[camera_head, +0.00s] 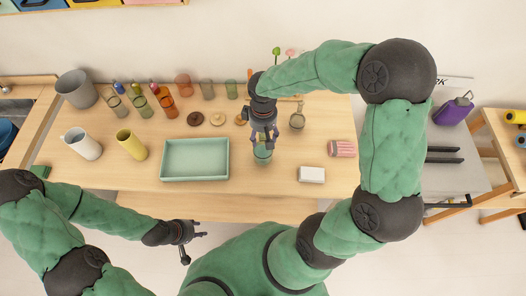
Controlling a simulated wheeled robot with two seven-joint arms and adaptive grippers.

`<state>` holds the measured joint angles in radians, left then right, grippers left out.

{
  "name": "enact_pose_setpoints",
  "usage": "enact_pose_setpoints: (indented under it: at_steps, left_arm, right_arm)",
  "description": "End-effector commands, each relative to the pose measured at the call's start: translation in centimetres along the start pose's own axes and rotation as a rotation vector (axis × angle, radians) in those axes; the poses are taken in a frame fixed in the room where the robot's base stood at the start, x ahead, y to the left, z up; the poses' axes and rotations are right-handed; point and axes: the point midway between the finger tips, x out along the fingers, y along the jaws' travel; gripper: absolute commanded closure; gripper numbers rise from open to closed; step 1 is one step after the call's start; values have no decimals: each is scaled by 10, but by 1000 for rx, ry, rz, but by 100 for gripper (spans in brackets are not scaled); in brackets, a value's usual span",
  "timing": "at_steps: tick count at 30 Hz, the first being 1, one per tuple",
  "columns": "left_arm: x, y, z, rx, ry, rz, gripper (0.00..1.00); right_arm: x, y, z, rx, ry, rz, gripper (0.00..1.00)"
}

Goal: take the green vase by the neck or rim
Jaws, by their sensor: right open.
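A small greenish vessel (262,157), which looks like the green vase, stands on the wooden table right of the green tray. My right gripper (263,142) comes down from above, right over its top. Its fingers are open and hide most of the neck and rim. I cannot tell whether the fingers touch it or are around the rim. My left gripper (196,246) is low in front of the table's front edge, away from the vase. Its fingers look spread and empty.
The pale green tray (163,175) lies just left of the vase. A white box (311,175), a pink striped object (342,148) and a glass flask (297,120) stand to the right. Several coloured glasses and a yellow cup (131,146) stand on the left.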

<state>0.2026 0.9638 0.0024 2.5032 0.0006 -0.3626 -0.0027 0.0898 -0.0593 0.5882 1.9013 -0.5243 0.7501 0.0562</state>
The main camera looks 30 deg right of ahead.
Motion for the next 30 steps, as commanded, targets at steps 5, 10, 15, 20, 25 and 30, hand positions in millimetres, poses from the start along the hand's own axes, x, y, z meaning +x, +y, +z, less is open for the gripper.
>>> enact_pose_setpoints:
  at_steps: [5, 10, 15, 20, 25, 30]
  left_arm:
    - [0, 0, 0, 0, 0, 0, 60]
    - [0, 0, 0, 0, 0, 0, 60]
    - [0, 0, 0, 0, 0, 0, 60]
    - [0, 0, 0, 0, 0, 0, 60]
    - [-2, 1, 0, 0, 0, 0, 60]
    - [-4, 1, 0, 0, 0, 0, 60]
  right_arm:
    - [-1, 0, 0, 0, 0, 0, 59]
    - [-1, 0, 0, 0, 0, 0, 100]
    - [-2, 0, -1, 1, 2, 1, 100]
    - [-2, 1, -1, 1, 2, 1, 100]
    - [-11, 1, -1, 1, 4, 2, 100]
    - [-28, 1, -1, 2, 4, 2, 100]
